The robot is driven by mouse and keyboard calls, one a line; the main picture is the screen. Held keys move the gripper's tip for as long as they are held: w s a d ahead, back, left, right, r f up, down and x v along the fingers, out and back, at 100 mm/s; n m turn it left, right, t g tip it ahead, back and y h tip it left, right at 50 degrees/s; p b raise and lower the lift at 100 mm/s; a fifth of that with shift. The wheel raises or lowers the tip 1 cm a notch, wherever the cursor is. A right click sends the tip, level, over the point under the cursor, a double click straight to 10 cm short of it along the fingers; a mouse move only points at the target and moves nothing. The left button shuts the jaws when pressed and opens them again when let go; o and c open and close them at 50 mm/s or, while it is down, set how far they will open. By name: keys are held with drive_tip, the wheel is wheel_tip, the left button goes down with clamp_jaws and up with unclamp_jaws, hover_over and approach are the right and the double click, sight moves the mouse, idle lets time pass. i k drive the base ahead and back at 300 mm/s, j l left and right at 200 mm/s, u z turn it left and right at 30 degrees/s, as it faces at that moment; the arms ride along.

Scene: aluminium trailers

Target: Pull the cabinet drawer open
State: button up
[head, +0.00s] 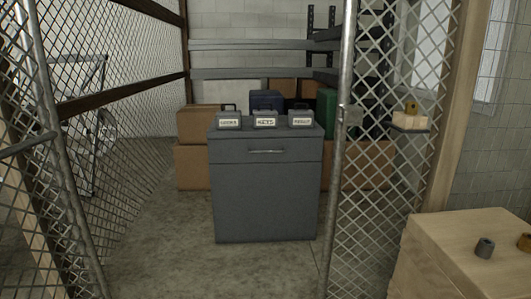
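A grey cabinet (265,203) stands upright on the concrete floor, straight ahead in the head view.
Three small labelled boxes (265,121) stand on the cabinet top. Chain-link panels (130,130) flank an opening, with a metal post (341,150) at right. Cardboard boxes (200,124) are behind. A wooden block (465,258) stands at front right. Floor (180,260) before the cabinet is clear.

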sight(279, 148)
drive_tip(key=i+l, duration=0.1)
drive_tip(key=i, duration=0.6)
drive_tip(key=i+l, duration=0.15)
drive_tip(key=i, duration=0.55)
drive_tip(key=i+l, duration=0.1)
drive_tip(key=i, duration=0.6)
drive_tip(key=i+l, duration=0.1)
drive_tip(key=i, duration=0.65)
